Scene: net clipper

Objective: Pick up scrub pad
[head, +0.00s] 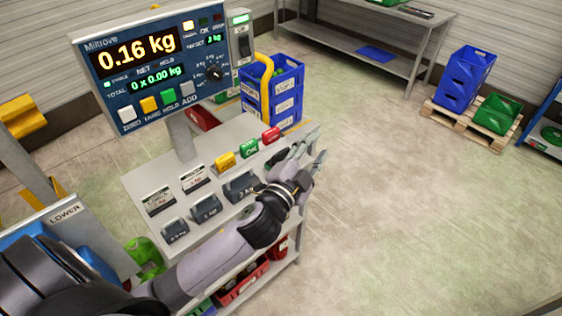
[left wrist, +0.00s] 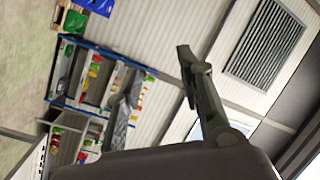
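I cannot make out a scrub pad for certain in either view. My left gripper (head: 317,143) is over the right edge of the grey scale cart (head: 142,182), with its fingers spread apart and nothing visible between them. The fingers also show in the left wrist view (left wrist: 158,85), apart, against a wall and shelving. My right gripper is in neither view.
Weights (head: 205,207) and yellow, green and red blocks (head: 249,148) stand on the cart beside my arm. A display (head: 150,65) reads 0.16 kg. Blue crates (head: 286,103) stand behind. A bench (head: 345,45) and pallet (head: 470,121) are farther back. The floor at right is clear.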

